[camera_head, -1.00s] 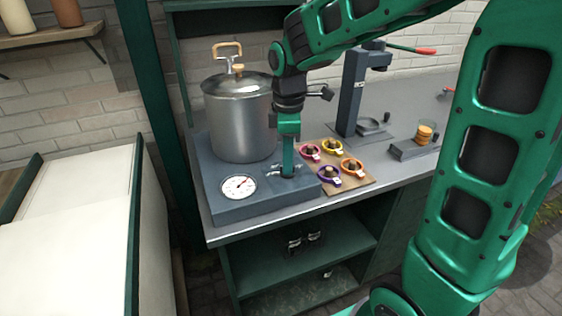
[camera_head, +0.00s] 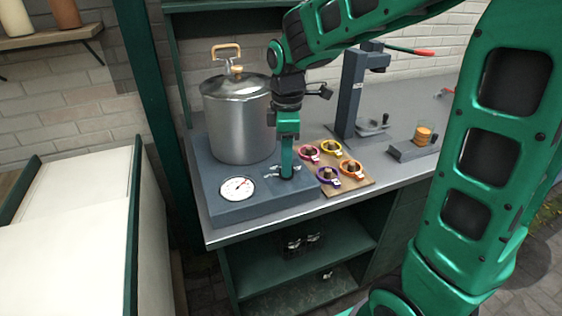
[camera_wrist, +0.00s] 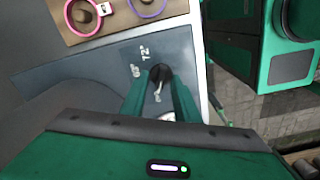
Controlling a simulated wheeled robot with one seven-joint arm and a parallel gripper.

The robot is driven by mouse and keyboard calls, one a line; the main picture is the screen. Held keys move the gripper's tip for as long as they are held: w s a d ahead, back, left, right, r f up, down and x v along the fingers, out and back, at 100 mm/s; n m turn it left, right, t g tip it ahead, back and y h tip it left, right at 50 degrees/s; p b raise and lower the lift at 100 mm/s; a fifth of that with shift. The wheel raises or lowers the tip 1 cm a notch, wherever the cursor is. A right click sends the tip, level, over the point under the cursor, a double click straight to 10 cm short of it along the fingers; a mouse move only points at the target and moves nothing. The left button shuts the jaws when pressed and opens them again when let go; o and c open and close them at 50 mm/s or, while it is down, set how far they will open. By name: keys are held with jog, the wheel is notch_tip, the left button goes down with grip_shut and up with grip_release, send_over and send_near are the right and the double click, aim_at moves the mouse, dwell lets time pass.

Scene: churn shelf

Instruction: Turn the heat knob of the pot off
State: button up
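The metal pot (camera_head: 238,125) stands on a dark grey heater base (camera_head: 215,178) with a round white dial (camera_head: 237,188) on its front. My gripper (camera_head: 288,174) points down at the base's right front, where it mostly hides the heat knob in the head view. In the wrist view the dark round heat knob (camera_wrist: 160,73) sits between the fingertips of my gripper (camera_wrist: 160,80), which appear to touch it on both sides. A pale pointer line runs from the knob toward a small mark between the fingers. Marks reading 68° and 72° lie beyond the knob.
A wooden board (camera_head: 358,186) with several coloured ring-handled tools lies right of the base, close to my gripper. A dark press stand (camera_head: 352,95) with a red-tipped lever stands behind it. The counter's front edge is near the knob.

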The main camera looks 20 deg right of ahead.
notch_tip(320, 180, up, 10)
jog(key=shift+r, duration=0.15)
dwell(0.3)
jog(key=s+d+f+m, duration=0.5)
jog(key=s+d+m, duration=0.3)
jog(key=s+m, duration=0.2)
jog(key=s+d+f+m, duration=0.6)
jog(key=s+d+m, duration=0.2)
jog(key=s, duration=0.6)
jog(key=shift+s+d+m, duration=0.15)
jog(key=shift+d+m, duration=0.05)
jog(key=shift+m, duration=0.8)
jog(key=shift+w+f, duration=0.25)
jog(key=shift+w, duration=0.4)
